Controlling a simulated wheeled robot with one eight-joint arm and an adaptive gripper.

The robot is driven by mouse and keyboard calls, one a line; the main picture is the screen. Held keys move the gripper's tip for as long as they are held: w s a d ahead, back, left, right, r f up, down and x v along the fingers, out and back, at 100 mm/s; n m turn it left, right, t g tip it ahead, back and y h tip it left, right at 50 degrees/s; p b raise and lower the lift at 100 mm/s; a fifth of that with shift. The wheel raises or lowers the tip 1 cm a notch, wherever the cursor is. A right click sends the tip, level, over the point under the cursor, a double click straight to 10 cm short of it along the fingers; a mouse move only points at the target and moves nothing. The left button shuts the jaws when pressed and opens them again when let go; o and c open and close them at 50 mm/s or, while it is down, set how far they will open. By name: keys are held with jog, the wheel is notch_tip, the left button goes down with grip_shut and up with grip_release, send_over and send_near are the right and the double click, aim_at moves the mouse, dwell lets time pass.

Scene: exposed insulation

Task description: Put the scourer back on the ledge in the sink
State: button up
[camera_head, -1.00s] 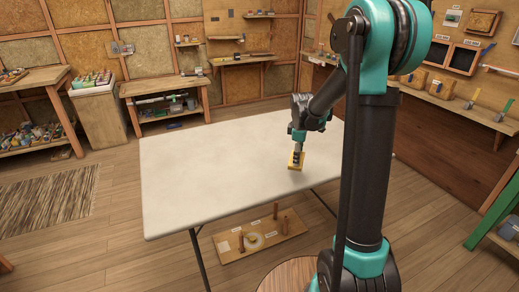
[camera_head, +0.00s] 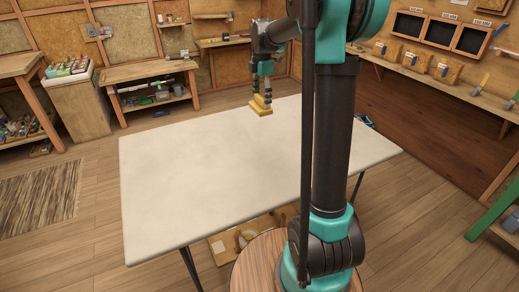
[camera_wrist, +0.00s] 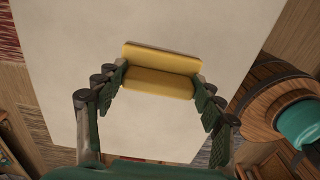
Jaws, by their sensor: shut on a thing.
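The yellow scourer (camera_head: 261,105) is held in my gripper (camera_head: 262,98), above the far part of the white table. In the wrist view the scourer (camera_wrist: 160,72) shows as a yellow block with a lengthwise step, lying between the fingertips of my gripper (camera_wrist: 160,86). The fingers are shut on its two ends. It appears lifted clear of the tabletop. No sink and no ledge of a sink can be made out in these views.
A workbench (camera_head: 150,73) and a bin (camera_head: 75,95) stand at the back left. A long wooden counter (camera_head: 440,85) runs along the right wall.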

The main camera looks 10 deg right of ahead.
jog(key=shift+f, duration=0.15)
notch_tip(320, 180, down, 19)
jog(key=shift+f, duration=0.2)
dwell(0.3)
jog(key=shift+f, duration=0.15)
jog(key=o, duration=1.2)
jog(key=shift+o, duration=0.2)
